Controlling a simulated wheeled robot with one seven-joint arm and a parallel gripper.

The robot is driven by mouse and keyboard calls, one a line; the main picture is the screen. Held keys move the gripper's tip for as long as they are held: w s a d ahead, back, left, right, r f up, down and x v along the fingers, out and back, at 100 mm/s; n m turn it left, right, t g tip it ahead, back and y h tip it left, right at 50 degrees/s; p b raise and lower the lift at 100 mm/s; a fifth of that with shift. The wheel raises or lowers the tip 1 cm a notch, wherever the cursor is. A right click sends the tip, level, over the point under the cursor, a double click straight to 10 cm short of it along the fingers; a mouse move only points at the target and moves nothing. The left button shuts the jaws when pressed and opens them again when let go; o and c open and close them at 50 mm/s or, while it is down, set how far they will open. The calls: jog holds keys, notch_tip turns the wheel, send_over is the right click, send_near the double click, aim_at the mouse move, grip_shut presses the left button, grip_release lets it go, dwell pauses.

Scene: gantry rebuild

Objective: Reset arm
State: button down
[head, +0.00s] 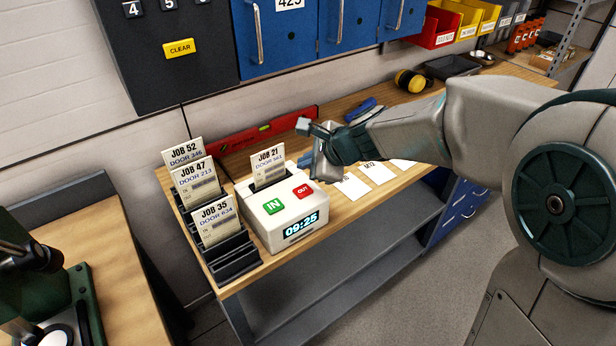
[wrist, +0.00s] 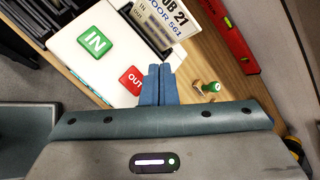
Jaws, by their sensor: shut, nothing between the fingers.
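My gripper (wrist: 158,84) shows in the wrist view with its two blue fingers together and nothing between them. In the head view my gripper (head: 306,162) is just right of the white time clock (head: 268,233), near its top. The clock has a green IN button (head: 273,206), a red OUT button (head: 303,191) and a display reading 09:25. The JOB 21 card (head: 268,165) stands upright in the clock's slot. In the wrist view the fingertips are beside the OUT button (wrist: 133,80); I cannot tell whether they touch the clock.
A card rack (head: 232,262) left of the clock holds cards JOB 52, JOB 47 and JOB 35. A red level (head: 262,130) lies behind. White labelled cards (head: 374,171) lie to the right. A small green-topped object (wrist: 208,88) stands near my fingers. Blue cabinets (head: 290,35) hang above.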

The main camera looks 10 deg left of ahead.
jog(key=shift+d, duration=0.1)
jog(key=s+d+n+h, duration=0.2)
jog(key=s+d+n, duration=0.3)
jog(key=d, duration=0.4)
jog(key=s+d+n+h, duration=0.3)
jog(key=s+d+n, duration=0.2)
jog(key=s+d, duration=0.3)
jog(key=s+d+n+g+h, duration=0.1)
jog(key=s+d+n+h, duration=0.2)
jog(key=d, duration=0.8)
jog(key=s+n, duration=0.2)
jog(key=s, duration=0.1)
jog(key=shift+s+d, duration=0.15)
jog(key=shift+d, duration=0.1)
jog(key=shift+a, duration=0.15)
